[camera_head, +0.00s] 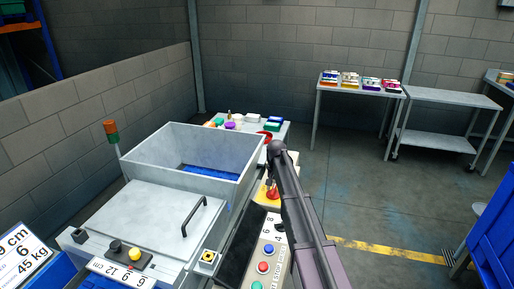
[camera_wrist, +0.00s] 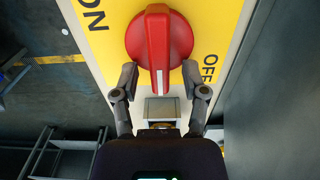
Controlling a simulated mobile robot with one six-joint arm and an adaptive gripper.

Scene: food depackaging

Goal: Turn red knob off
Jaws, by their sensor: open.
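The red knob (camera_wrist: 160,38) is a round dial with a raised grip bar, on a yellow plate (camera_wrist: 112,50) in the wrist view. The plate reads ON at the upper left and OFF at the right. A white mark on the bar points down in the picture, toward my gripper. My gripper (camera_wrist: 160,82) is open, with one finger on each side of the bar's lower end. I cannot tell whether the fingers touch it. In the head view a red knob on yellow (camera_head: 272,194) shows beside my arm; my gripper is not clearly seen there.
A grey machine with an open hopper (camera_head: 150,150) and a handled lid (camera_head: 135,222) stands left of my arm. A button panel (camera_head: 262,262) is near the front. A table with colored packages (camera_head: 358,84) and a grey cart (camera_head: 440,142) stand behind. The floor at right is mostly clear.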

